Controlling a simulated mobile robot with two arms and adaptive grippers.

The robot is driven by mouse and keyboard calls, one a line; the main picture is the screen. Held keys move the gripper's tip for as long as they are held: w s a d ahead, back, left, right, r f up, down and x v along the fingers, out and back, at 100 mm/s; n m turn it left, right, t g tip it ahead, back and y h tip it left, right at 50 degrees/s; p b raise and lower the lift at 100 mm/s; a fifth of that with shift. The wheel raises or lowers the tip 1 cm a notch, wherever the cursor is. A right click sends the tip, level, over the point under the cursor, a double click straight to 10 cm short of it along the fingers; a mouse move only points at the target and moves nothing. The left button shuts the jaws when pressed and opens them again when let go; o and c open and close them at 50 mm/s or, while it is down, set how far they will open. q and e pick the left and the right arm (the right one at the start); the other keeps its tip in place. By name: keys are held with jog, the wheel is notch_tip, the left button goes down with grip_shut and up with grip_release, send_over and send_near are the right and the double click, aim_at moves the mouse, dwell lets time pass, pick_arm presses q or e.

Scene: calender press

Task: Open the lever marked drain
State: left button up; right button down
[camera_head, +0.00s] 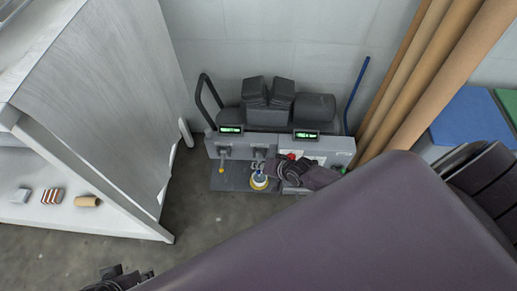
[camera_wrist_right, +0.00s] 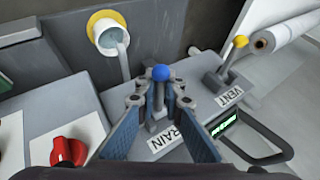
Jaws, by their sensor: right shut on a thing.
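The drain lever, a grey handle with a blue knob (camera_wrist_right: 161,73), stands beside a white label (camera_wrist_right: 168,140) reading "RAIN", its first letter hidden by my finger. My right gripper (camera_wrist_right: 158,101) is shut on the lever just below the knob, one blue-padded finger on each side. In the head view my right gripper (camera_head: 265,168) reaches the front of the grey machine (camera_head: 233,146) from the right. Only part of my left gripper (camera_head: 120,280) shows at the bottom edge, and its fingers are unclear.
A vent lever with a yellow knob (camera_wrist_right: 240,42) stands beside the drain lever. A yellow-rimmed white cup (camera_wrist_right: 103,25) is close by, with a pale stream or tube at it. A red knob (camera_wrist_right: 70,151) is at the left. Brown rolls (camera_head: 407,80) lean right of the machine.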

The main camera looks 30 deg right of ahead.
jog(key=shift+w+a+r, duration=0.15)
jog(key=shift+w+r, duration=0.05)
jog(key=c, duration=2.3)
grip_release()
jog(key=shift+s, duration=0.1)
jog(key=shift+s, duration=0.15)
jog(key=v, duration=1.1)
jog(key=shift+s+d+r, duration=0.1)
jog(key=shift+d+r, duration=0.1)
jog(key=shift+r, duration=0.15)
